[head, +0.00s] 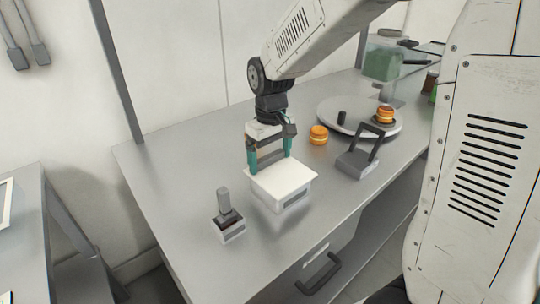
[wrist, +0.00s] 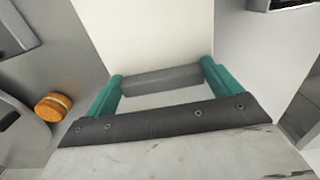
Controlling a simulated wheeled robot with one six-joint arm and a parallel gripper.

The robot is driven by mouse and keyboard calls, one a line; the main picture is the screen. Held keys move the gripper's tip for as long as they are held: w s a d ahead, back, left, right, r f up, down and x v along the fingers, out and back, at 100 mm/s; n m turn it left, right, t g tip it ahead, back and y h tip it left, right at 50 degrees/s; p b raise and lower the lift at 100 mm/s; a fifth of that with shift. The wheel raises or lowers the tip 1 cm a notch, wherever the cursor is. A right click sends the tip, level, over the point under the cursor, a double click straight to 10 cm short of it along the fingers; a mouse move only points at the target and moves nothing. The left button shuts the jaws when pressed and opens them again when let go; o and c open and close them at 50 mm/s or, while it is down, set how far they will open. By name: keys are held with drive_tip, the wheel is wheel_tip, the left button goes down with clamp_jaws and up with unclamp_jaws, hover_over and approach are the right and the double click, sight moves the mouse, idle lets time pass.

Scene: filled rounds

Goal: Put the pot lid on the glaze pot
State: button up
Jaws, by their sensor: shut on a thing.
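The pot lid (head: 288,181) is a flat white square plate; it also shows in the wrist view (wrist: 150,35). Its grey bar handle (wrist: 160,80) spans between my teal fingers. My gripper (head: 269,168) is shut on this handle from above and points down; its fingers also show in the wrist view (wrist: 161,82). Directly under the lid is a pale square pot with a dark label (head: 296,201), which I take for the glaze pot. The lid covers its opening and overhangs its sides. I cannot tell whether lid and pot touch all round.
A small box with a grey upright knob (head: 229,222) stands at the front left. A grey block with a looped handle (head: 358,161), an orange round (head: 318,135) and a round grey tray (head: 335,112) are to the right. A drawer handle (head: 318,273) projects below the table edge.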

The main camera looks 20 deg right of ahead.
drive_tip(key=shift+f, duration=0.2)
drive_tip(key=o, duration=0.7)
drive_tip(key=shift+r, duration=3.5)
